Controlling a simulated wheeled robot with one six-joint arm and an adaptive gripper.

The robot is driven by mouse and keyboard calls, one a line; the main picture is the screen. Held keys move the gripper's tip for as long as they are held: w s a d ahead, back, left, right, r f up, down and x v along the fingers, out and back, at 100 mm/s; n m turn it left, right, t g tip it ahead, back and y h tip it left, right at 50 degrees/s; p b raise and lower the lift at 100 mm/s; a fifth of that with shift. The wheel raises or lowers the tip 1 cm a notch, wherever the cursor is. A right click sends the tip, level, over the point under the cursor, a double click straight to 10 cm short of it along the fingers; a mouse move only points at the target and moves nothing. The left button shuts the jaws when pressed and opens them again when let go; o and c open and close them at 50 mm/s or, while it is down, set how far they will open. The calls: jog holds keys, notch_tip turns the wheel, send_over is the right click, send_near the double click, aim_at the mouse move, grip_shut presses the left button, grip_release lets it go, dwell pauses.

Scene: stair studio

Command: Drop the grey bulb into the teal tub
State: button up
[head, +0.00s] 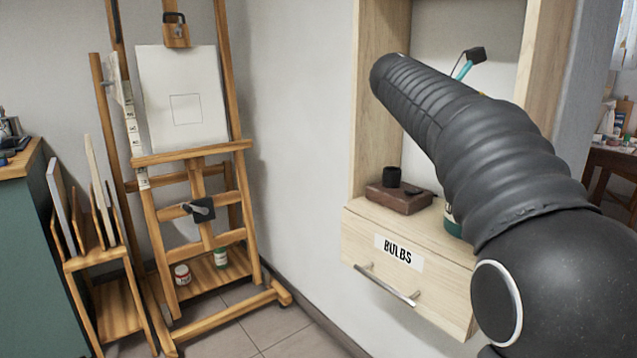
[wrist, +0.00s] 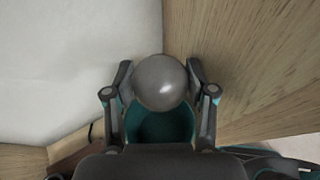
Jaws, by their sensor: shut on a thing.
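The grey bulb (wrist: 160,82) is round and smooth, between the two fingers of my gripper (wrist: 160,78) in the wrist view. The fingers are closed against its sides. The teal tub (wrist: 158,128) shows beyond and partly behind the bulb, its upper part hidden by the bulb and its lower part by my gripper body. I cannot tell how far the bulb is from the tub. In the head view, my arm hides my gripper and the bulb; a dark green and white edge (head: 451,222) at the shelf, mostly behind my arm, may be the tub.
A wooden wall niche has a drawer labelled BULBS (head: 397,249) below it, shut, with a bar handle (head: 387,285). A brown box (head: 399,197) with a black cylinder (head: 392,177) stands on the shelf. Wooden side walls are close to my arm. An easel (head: 200,190) stands left.

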jog(key=shift+f+b, duration=1.95)
jog(key=shift+b, duration=0.2)
jog(key=o, duration=1.3)
jog(key=shift+c, duration=0.2)
jog(key=v, duration=1.2)
jog(key=shift+s, duration=0.1)
jog(key=s+a+f+m+t+y+p, duration=0.1)
jog(key=s+a+f+m+y+p, duration=0.1)
jog(key=s+f+m+y, duration=0.4)
jog(key=s+a+f+m+t+y+p, duration=0.2)
jog(key=s+f+m+y, duration=0.5)
jog(key=s+f+m, duration=0.6)
jog(key=s+f, duration=0.3)
jog(key=f, duration=0.4)
jog(key=s+a+f, duration=0.1)
jog(key=s+f, duration=0.3)
jog(key=f, duration=0.3)
jog(key=shift+a+f+m+t, duration=0.25)
jog(key=shift+m+t, duration=0.05)
jog(key=shift+m, duration=0.1)
